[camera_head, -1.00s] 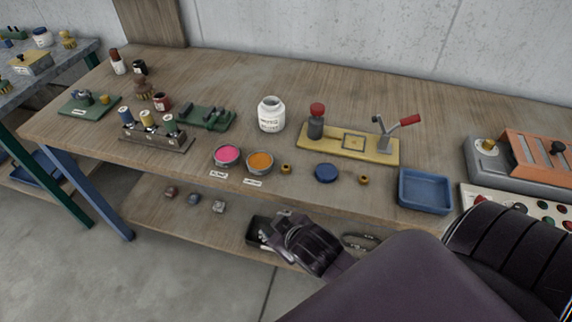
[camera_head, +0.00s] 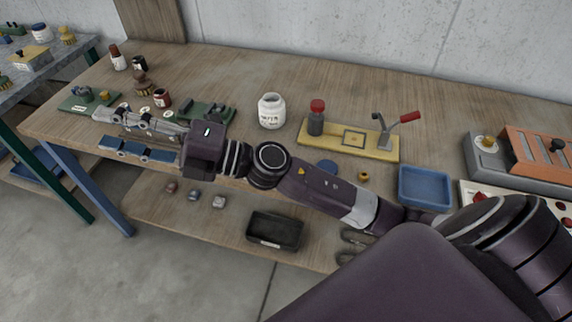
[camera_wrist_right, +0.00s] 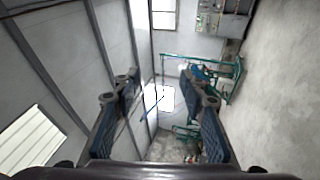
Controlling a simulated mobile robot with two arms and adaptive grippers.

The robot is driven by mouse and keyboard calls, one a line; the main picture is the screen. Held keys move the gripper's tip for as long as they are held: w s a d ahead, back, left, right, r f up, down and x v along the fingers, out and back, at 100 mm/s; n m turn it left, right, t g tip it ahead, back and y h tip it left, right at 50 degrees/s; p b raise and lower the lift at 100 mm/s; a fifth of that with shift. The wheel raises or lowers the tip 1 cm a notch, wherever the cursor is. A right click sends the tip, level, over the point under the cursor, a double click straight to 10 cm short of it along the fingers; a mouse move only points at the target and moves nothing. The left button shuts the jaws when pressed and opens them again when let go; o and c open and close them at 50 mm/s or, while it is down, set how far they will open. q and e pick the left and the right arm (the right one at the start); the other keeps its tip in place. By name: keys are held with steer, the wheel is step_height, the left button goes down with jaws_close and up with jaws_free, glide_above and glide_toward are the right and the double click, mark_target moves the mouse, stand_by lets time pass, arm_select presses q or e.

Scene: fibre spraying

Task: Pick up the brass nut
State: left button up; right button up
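A small brass-coloured ring-like piece (camera_head: 363,177), which may be the brass nut, lies on the wooden bench (camera_head: 440,110) between the blue round lid (camera_head: 327,167) and the blue tray (camera_head: 425,186). My right gripper (camera_head: 108,129) reaches left over the bench's front part, far left of that piece. Its fingers are spread with nothing between them, and they also show apart in the right wrist view (camera_wrist_right: 162,105). My right arm hides the pink and orange dishes and a second small brass-coloured piece. My left gripper is not in view.
A white jar (camera_head: 271,111) and a yellow-based lever press (camera_head: 350,143) stand behind my right arm. A green fixture (camera_head: 90,101) is near the fingertips. A black bin (camera_head: 274,231) sits on the lower shelf. The bench's back middle is clear.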

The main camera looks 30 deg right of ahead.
steer(key=s+a+f+n+g+h, duration=0.2)
steer(key=s+f+n+g+h, duration=0.1)
steer(key=f+n+g, duration=0.65)
steer(key=w+d+f+n+g+h, duration=0.1)
steer(key=d+f+n+h, duration=0.1)
steer(key=d+f+h, duration=0.55)
steer(key=d+h, duration=0.1)
steer(key=d, duration=0.7)
steer(key=w+d+f+m+g+h, duration=0.1)
steer(key=d+h, duration=0.2)
steer(key=d, duration=0.6)
steer(key=d+f+h, duration=0.1)
steer(key=d+h, duration=0.2)
steer(key=d, duration=0.6)
steer(key=shift+w+d+f+m+g+h, duration=0.2)
steer(key=shift+f+m+g+h, duration=0.05)
steer(key=shift+f+g, duration=0.15)
steer(key=shift+d+f, duration=0.25)
steer(key=shift+f, duration=0.05)
steer(key=f+p, duration=0.1)
steer(key=f, duration=0.2)
steer(key=f+p, duration=0.2)
steer(key=f, duration=0.1)
steer(key=shift+w+d+f, duration=0.15)
steer(key=shift+d, duration=0.05)
steer(key=shift+f, duration=0.35)
